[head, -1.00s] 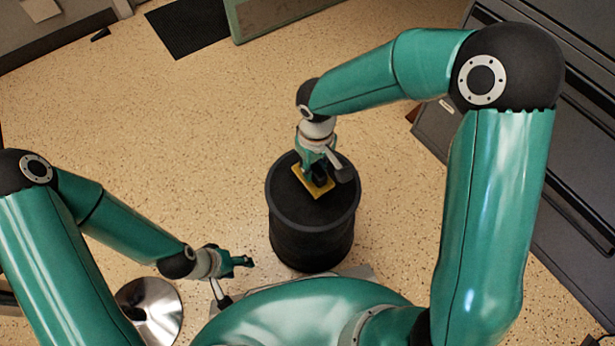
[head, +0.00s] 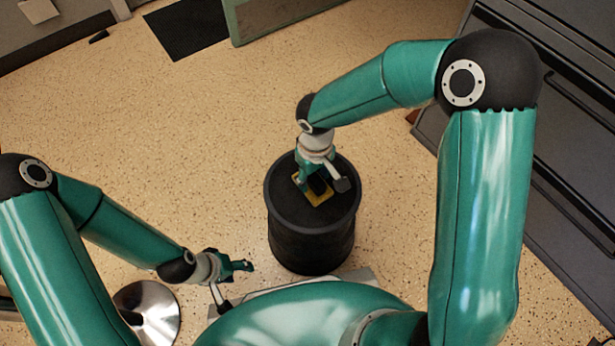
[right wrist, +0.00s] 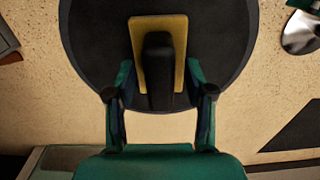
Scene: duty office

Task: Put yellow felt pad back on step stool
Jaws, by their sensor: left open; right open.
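The yellow felt pad (head: 326,200) lies on the flat dark top of the black, drum-shaped step stool (head: 311,240). A dark upright shape sits on the pad's middle; I cannot tell whether it is part of it. In the right wrist view the pad (right wrist: 179,33) is on the stool top (right wrist: 95,45), away from the rim. My right gripper (head: 322,183) is open just over the pad, its fingers (right wrist: 160,68) either side of the dark shape, with gaps. My left gripper (head: 237,282) is open and empty, low left of the stool.
A shiny metal disc-shaped base (head: 150,312) stands on the floor at the lower left. Dark grey drawers (head: 560,150) line the right side. A black mat (head: 187,28) lies at the back.

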